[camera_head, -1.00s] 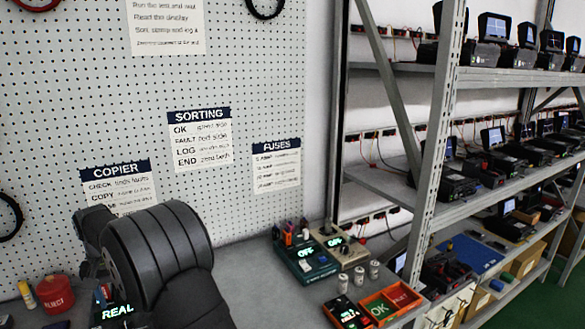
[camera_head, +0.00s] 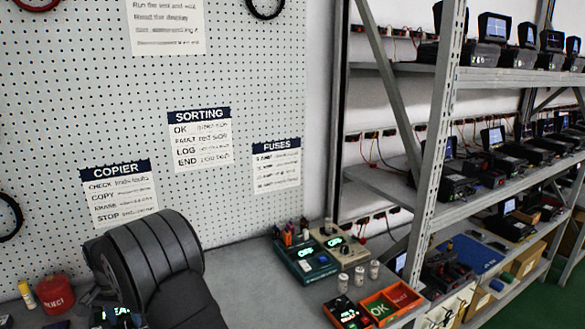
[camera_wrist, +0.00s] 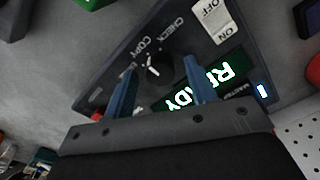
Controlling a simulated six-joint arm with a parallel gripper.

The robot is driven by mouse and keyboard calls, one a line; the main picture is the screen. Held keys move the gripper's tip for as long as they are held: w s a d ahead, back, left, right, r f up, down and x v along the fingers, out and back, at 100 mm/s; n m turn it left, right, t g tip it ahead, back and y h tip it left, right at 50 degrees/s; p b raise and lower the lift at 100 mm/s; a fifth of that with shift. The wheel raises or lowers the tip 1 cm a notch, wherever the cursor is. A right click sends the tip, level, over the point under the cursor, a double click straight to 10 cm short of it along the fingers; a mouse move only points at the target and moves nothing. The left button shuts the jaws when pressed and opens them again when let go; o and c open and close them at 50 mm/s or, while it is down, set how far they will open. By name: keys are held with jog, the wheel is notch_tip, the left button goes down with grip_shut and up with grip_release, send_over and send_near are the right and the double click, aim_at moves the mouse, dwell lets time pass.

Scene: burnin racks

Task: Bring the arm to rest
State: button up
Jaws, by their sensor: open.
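My arm shows at the lower left of the head view as dark rounded links, and its gripper is hidden there. Beyond the fingers is a dark copier box (camera_wrist: 115,75) with a knob (camera_wrist: 158,66), the labels CHECK and COPY, a white ON/OFF switch (camera_wrist: 217,20) and a lit green display (camera_wrist: 205,85) reading READY. I cannot tell whether the fingers touch the box. Part of the box also shows beside my arm in the head view (camera_head: 118,316).
A red REJECT container (camera_head: 56,295) stands at the left. Two test units (camera_head: 306,260) and an OK/FAULT tray (camera_head: 391,303) with small cans nearby are on the bench. A metal rack (camera_head: 440,130) with devices stands at the right. The middle bench is clear.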

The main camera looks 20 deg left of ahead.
jog(key=m, duration=0.3)
notch_tip(320, 180, up, 8)
jog(key=shift+f, duration=0.15)
